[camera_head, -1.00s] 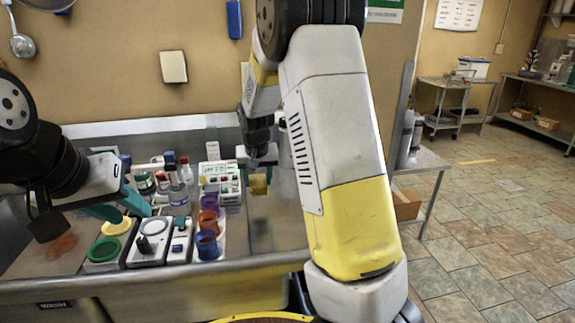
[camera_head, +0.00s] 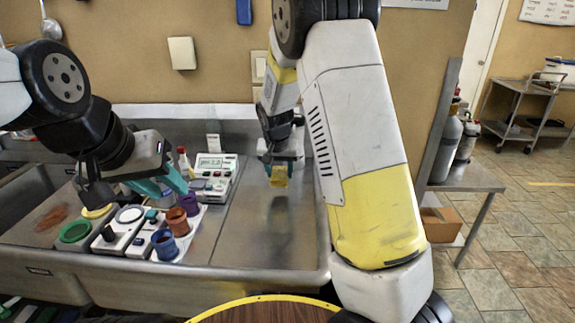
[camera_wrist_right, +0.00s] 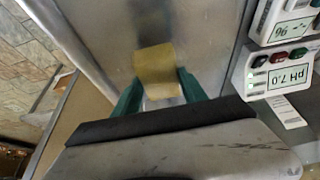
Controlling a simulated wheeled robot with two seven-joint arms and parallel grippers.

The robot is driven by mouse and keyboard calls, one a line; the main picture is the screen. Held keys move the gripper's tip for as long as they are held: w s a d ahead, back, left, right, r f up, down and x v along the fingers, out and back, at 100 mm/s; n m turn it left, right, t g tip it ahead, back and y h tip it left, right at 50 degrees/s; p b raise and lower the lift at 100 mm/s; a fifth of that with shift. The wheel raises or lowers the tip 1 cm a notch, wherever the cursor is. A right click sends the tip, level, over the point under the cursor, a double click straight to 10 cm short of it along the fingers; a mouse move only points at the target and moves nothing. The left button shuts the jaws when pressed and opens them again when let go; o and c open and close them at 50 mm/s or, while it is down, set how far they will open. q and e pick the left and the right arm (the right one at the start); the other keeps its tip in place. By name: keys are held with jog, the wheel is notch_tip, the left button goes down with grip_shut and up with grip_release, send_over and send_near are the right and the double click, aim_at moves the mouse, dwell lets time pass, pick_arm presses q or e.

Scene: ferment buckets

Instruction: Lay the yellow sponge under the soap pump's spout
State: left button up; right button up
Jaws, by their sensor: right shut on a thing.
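The yellow sponge (camera_head: 279,176) is between the teal fingers of my right gripper (camera_head: 280,163), which is shut on it. The sponge is held above the bare metal counter, with a dark shadow below it. In the right wrist view the sponge (camera_wrist_right: 157,72) sticks out past the fingertips (camera_wrist_right: 160,92). My left gripper (camera_head: 160,187) is open and empty, above the left part of the counter, its teal fingers apart. I cannot make out the soap pump or its spout; my left gripper hides part of the back left.
A pH meter (camera_head: 213,168) stands left of the sponge, with bare counter (camera_head: 262,235) between. A red-capped bottle (camera_head: 184,162), green dish (camera_head: 75,232), and blue (camera_head: 164,245) and red (camera_head: 178,221) cups crowd the left. The back splash (camera_head: 235,113) bounds the counter.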

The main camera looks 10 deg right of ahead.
jog(key=w+d, duration=0.4)
jog(key=w, duration=0.1)
jog(key=w+d+f, duration=0.1)
jog(key=w, duration=0.2)
jog(key=shift+d, duration=0.4)
jog(key=shift+f, duration=1.7)
jog(key=shift+s+f, duration=0.1)
jog(key=shift+f, duration=0.05)
jog(key=o, duration=1.4)
